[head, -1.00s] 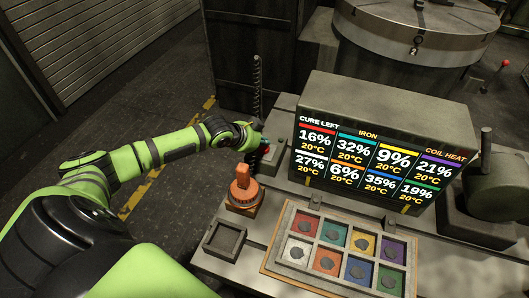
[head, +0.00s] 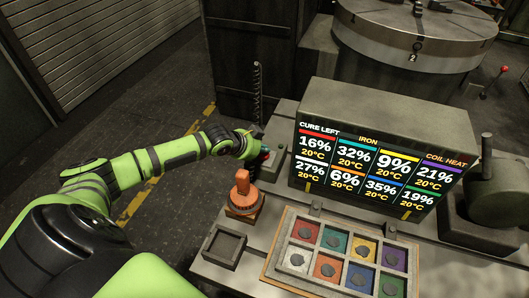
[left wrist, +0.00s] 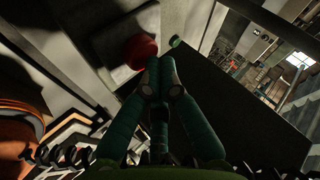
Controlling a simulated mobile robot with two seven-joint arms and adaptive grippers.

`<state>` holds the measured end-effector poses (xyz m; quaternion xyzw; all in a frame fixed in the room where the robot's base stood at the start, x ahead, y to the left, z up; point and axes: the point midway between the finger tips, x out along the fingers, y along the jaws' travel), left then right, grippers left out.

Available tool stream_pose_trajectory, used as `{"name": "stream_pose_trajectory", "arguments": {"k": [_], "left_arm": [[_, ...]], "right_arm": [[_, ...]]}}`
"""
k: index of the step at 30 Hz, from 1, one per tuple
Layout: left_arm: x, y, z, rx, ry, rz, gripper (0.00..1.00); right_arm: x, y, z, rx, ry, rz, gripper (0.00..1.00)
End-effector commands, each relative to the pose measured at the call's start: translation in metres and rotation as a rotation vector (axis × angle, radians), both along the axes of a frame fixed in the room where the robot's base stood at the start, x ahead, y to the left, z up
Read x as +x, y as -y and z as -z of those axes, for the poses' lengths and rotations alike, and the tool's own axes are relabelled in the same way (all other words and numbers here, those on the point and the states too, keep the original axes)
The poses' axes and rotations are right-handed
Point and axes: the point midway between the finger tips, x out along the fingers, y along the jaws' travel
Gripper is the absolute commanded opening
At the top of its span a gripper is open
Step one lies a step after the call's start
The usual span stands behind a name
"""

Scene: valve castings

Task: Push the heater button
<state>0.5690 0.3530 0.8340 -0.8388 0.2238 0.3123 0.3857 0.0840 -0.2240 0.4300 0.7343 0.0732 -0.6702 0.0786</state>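A round red button (left wrist: 140,47) sits on a grey box in the left wrist view; I take it to be the heater button. My left gripper (left wrist: 158,62) has its teal fingers together, with the tips just below and right of the button. I cannot tell whether they touch it. In the head view, my left gripper (head: 262,156) is at the small grey box (head: 274,160) left of the display, and the button is mostly hidden there. My right gripper is not in view.
An orange handle (head: 242,190) stands near my left forearm, behind an empty square tray (head: 207,243). A display block (head: 385,110) stands to the right. A wooden tray of coloured compartments (head: 270,262) lies in front. A thin dark threaded rod (head: 257,100) rises behind my gripper.

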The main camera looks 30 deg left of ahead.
Motion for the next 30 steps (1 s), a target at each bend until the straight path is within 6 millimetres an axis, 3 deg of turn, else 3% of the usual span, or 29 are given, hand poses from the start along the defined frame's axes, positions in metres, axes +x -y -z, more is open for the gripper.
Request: {"name": "stream_pose_trajectory", "arguments": {"k": [30], "left_arm": [[-0.001, 0.000, 0.011, 0.000, -0.005, 0.001, 0.00]], "right_arm": [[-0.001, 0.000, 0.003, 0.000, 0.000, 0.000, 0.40]]}}
